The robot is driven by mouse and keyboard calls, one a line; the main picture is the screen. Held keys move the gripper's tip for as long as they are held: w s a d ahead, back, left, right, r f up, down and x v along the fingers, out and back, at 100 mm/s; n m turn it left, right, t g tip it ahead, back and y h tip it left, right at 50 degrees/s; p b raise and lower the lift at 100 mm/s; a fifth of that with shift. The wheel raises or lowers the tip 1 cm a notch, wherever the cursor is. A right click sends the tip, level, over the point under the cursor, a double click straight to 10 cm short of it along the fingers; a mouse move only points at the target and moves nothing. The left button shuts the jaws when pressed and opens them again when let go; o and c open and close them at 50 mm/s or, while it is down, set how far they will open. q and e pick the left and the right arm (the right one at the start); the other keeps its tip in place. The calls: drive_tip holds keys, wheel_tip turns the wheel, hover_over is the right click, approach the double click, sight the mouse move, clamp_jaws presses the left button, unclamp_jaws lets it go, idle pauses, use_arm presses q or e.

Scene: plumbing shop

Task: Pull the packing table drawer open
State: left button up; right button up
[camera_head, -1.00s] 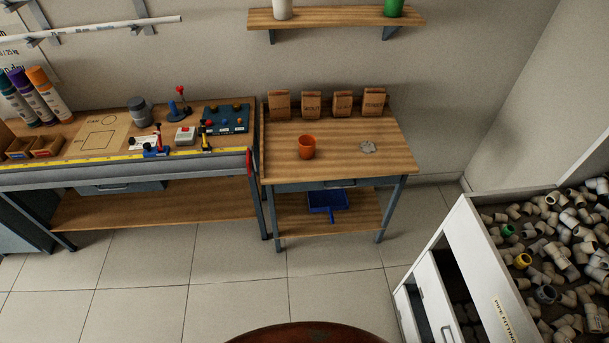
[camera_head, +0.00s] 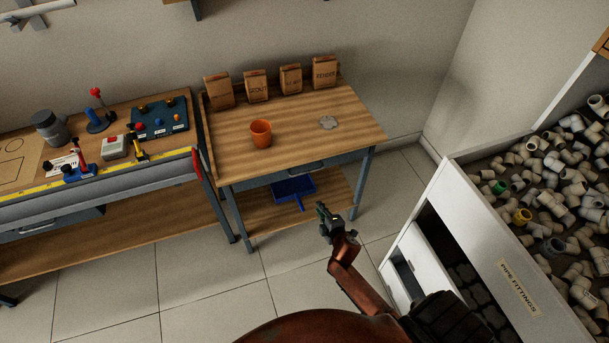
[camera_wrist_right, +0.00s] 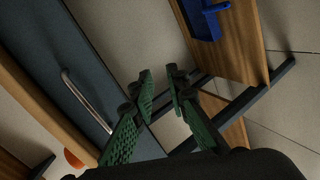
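The packing table (camera_head: 290,112) has a wooden top. Its grey-blue drawer (camera_head: 262,179) sits flush under the front edge, shut, with a metal handle (camera_head: 306,168). In the right wrist view the drawer front (camera_wrist_right: 62,48) and its bar handle (camera_wrist_right: 86,100) lie to the left of the fingers. My right gripper (camera_head: 321,208) is in front of the table, below and apart from the handle. In the wrist view its green fingers (camera_wrist_right: 159,78) stand apart with nothing between them. My left gripper is not in view.
A blue dustpan (camera_head: 293,187) lies on the lower shelf. A white pipe-fittings bin (camera_head: 480,225) stands close on the right. The workbench (camera_head: 178,212) is left.

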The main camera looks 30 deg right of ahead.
sight(308, 171)
drive_tip(key=w+r+n+t+h+b, duration=0.1)
drive_tip(key=w+r+n+t, duration=0.3)
drive_tip(key=r, duration=0.8)
drive_tip(key=shift+m+g, duration=0.6)
drive_tip(key=shift+m, duration=0.2)
drive_tip(key=b+x, duration=0.2)
drive_tip(key=x, duration=0.6)
drive_tip(key=shift+w, duration=0.3)
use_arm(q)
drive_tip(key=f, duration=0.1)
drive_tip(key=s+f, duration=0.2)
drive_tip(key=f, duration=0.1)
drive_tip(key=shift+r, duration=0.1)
use_arm(e)
drive_tip(key=shift+c, duration=0.5)
clamp_jaws()
drive_tip(key=shift+s+a, duration=0.1)
